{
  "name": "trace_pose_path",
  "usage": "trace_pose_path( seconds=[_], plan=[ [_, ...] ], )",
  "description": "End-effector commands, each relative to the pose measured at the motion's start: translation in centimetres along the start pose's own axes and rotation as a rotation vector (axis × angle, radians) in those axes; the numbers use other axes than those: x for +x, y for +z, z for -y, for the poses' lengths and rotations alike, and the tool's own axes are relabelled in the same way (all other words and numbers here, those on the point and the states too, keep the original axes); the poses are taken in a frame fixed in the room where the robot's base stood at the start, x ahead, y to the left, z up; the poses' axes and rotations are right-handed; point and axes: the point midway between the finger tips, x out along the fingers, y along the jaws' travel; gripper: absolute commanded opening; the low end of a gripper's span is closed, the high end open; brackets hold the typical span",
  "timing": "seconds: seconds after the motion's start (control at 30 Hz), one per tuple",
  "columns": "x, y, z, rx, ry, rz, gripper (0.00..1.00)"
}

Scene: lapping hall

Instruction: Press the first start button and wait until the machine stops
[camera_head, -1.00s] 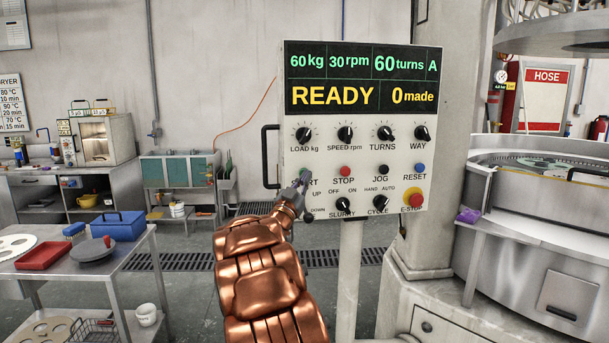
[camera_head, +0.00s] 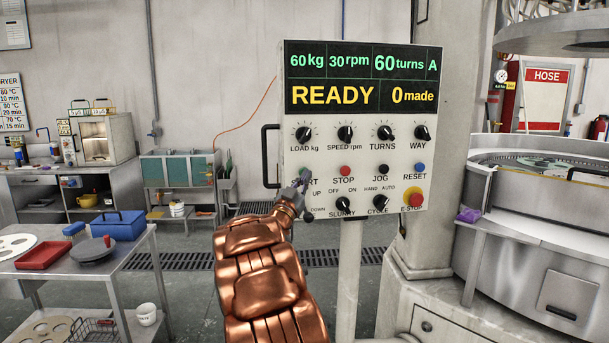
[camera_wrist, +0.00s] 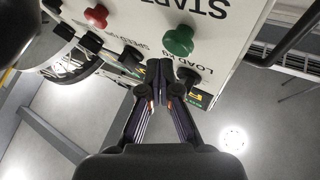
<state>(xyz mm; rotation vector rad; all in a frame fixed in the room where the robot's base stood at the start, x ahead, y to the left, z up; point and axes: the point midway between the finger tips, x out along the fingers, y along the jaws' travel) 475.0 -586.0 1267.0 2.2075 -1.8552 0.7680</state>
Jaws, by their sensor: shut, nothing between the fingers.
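The control panel (camera_head: 435,150) faces me. Its display (camera_head: 363,80) reads 60 kg, 30 rpm, 60 turns, A, READY and 0 made. The green start button (camera_wrist: 179,40) shows whole in the wrist view, beside the START label (camera_wrist: 205,8). In the head view my gripper (camera_head: 301,182) is at the panel's lower left and covers part of the START label. In the wrist view my gripper's closed, empty fingertips (camera_wrist: 159,68) are near the green button, offset from it in the picture; I see no contact. The red stop button (camera_head: 345,171) is to the right.
A black panel handle (camera_head: 265,157) runs along the left edge. Knobs and the red E-stop (camera_head: 415,199) sit on the panel. The round machine (camera_head: 545,205) stands at right. A steel table (camera_head: 135,243) with a red tray (camera_head: 44,255) and blue box (camera_head: 118,226) is at left.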

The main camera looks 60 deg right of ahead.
Motion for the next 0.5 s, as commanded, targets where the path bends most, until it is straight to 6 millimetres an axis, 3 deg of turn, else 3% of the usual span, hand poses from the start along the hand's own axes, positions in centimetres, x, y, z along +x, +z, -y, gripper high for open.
trace_pose_path(
  seconds=[0.5],
  plan=[
    [0.6, 0.38, 0.44, 0.0, 0.0, 0.0, 0.0]
  ],
)
